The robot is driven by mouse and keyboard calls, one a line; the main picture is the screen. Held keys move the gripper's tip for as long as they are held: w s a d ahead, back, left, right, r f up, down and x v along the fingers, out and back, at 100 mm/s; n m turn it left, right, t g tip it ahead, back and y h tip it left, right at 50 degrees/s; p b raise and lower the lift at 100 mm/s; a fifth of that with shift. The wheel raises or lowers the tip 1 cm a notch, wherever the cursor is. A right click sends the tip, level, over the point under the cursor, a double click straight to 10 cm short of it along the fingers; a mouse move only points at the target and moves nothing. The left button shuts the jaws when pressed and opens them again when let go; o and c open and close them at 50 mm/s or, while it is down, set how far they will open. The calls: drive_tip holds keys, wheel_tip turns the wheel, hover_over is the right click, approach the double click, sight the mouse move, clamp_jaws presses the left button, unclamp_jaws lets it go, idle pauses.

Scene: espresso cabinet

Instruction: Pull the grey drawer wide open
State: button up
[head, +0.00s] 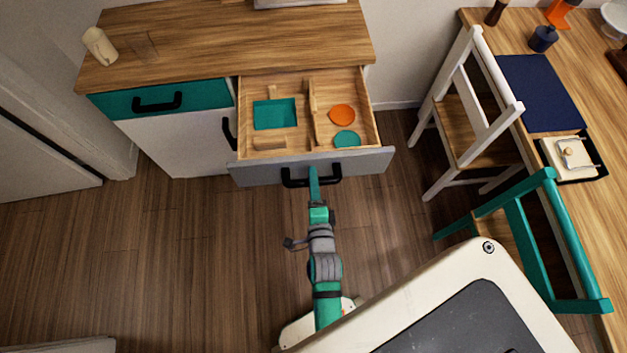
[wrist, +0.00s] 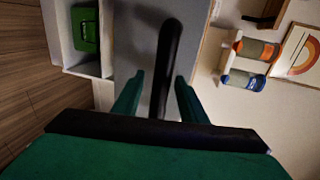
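The grey drawer (head: 372,163) stands well out of the wooden-topped cabinet in the head view, its inside showing from above. Its black bar handle (head: 297,182) is on the front face. My gripper (head: 314,172) is at the middle of that handle, with the arm reaching up from below. In the wrist view the black handle (wrist: 167,60) runs between the two green fingers of my gripper (wrist: 159,78). The fingers are spread, with a visible gap on the left side of the handle and a narrower one on the right. The grey drawer front (wrist: 133,45) lies behind them.
The drawer holds a teal square (head: 275,114), an orange disc (head: 342,115) and a teal disc (head: 346,139). A closed teal drawer (head: 205,95) is at left. A white chair (head: 485,130) and a teal chair (head: 515,235) stand at right. Floor in front is clear at left.

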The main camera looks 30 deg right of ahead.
drive_tip(key=shift+s, duration=0.1)
drive_tip(key=v, duration=1)
drive_tip(key=shift+s, duration=0.3)
drive_tip(key=shift+a, duration=0.15)
drive_tip(key=s+a+r+n+y, duration=0.3)
drive_tip(key=a+n, duration=0.4)
drive_tip(key=n, duration=0.4)
drive_tip(key=s+a+r+n+t+y, duration=0.1)
drive_tip(key=s+a+r+n+y, duration=0.2)
drive_tip(key=n, duration=0.8)
drive_tip(key=s+a+r, duration=0.2)
drive_tip(key=s+a, duration=0.2)
drive_tip(key=s, duration=0.1)
drive_tip(key=shift+a+n, duration=0.2)
drive_tip(key=shift+n, duration=0.1)
